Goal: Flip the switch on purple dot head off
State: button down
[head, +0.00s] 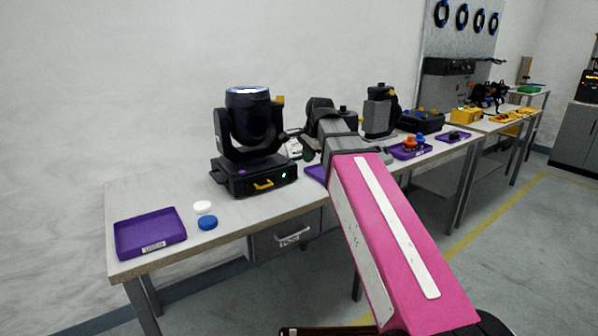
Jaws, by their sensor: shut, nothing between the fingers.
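A black moving-head light (247,130) stands upright on the near table, left of my arm. A small purple dot (241,171) shows on the front of its base. The base front also carries a yellow-orange part (263,185) and a small lit spot (284,175). I cannot make out which part is the switch or its position. My gripper (308,144) is shut and empty, small and dark, just right of the light. My arm partly covers it, and I cannot tell whether it touches the light.
A purple tray (150,234), a white cap (203,207) and a blue cap (207,223) lie at the table's left front. Another dark light (380,112) stands farther right, near a purple tray (411,151) with small orange and blue pieces. Bare tabletop lies left of the near light.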

aim_at(293, 173)
jog(key=x, duration=0.9)
jog(key=shift+w+a+f, duration=0.1)
jog(key=shift+w+f, duration=0.05)
jog(key=shift+f, duration=0.2)
jog(key=w, duration=0.1)
jog(key=a, duration=0.1)
jog(key=w, duration=0.1)
jog(key=shift+w+a+f, duration=0.25)
jog(key=shift+w+a, duration=0.1)
jog(key=shift+a, duration=0.05)
jog(key=shift+w+a, duration=0.25)
jog(key=shift+w, duration=0.05)
jog(key=shift+f, duration=0.1)
jog(key=shift+w+a+f+t+y, duration=0.1)
jog(key=shift+w+t+y, duration=0.1)
jog(key=shift+t+y, duration=0.15)
